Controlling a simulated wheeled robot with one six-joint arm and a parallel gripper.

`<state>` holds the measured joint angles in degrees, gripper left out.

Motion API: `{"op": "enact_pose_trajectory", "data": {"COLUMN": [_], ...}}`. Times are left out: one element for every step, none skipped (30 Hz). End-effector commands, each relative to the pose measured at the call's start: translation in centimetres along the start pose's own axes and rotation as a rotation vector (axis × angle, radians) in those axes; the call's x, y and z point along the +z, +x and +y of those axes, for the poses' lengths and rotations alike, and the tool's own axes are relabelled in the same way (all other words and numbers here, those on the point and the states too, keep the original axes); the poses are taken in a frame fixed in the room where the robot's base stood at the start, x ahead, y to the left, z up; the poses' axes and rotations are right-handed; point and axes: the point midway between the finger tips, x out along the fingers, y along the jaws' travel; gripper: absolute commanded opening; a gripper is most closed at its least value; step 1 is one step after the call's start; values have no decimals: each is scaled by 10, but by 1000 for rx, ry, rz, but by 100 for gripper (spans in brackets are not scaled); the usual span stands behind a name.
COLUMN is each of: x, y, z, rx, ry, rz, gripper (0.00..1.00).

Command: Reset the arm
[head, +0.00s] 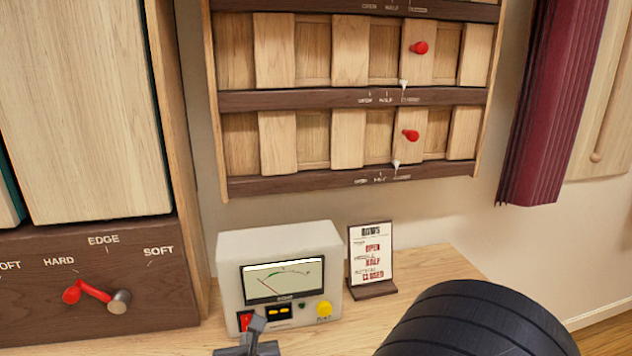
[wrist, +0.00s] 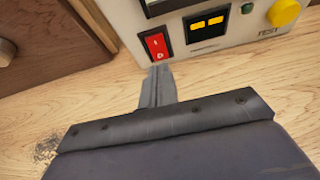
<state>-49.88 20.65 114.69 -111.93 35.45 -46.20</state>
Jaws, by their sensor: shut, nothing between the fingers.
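My gripper (head: 256,335) shows at the bottom of the head view, in front of the white meter box. In the wrist view my gripper (wrist: 160,72) is shut and empty, its tips just below a red rocker switch (wrist: 157,46). Whether the tips touch the box front cannot be told. The meter box (head: 280,245) stands on the wooden table and has a needle dial, a yellow knob (head: 323,309) and a display with two yellow bars (wrist: 207,22). The rest of my arm is a dark rounded shape at the lower right of the head view.
A small sign (head: 371,256) stands right of the meter box. A wooden cabinet (head: 95,270) with a red lever (head: 90,290) is on the left. A wall rack (head: 350,98) with red knobs hangs above. A maroon curtain (head: 552,100) hangs at right. Bare tabletop (head: 432,264) lies beyond the sign.

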Motion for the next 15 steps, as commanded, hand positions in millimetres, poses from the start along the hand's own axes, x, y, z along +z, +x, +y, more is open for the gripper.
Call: {"op": "enact_pose_trajectory", "data": {"x": [-8, -11, -13, -9, -8, -8, -8, -9, -9, -9, -9, -10, -10, -10, -10], "y": [-2, -3, -5, -11, -14, -17, -19, -21, -22, -23, -24, -24, -24, -24, -24], "z": [0, -1, -1, 0, 0, 0, 0, 0, -1, -1, -1, -1, -1, -1, -1], "rx": [3, 3, 4, 5, 6, 5, 5, 4, 4, 4, 3, 3, 3, 3, 3], "ry": [-1, -1, -1, 0, 0, 0, 0, 0, 0, 0, 0, 0, 0, 0, 0], "rz": [-6, -9, -12, -13, -14, -13, -13, -12, -11, -11, -11, -11, -11, -12, -11], "gripper": [0, 0, 0, 0, 0, 0, 0, 0, 0, 0, 0, 0, 0, 0, 0]}}
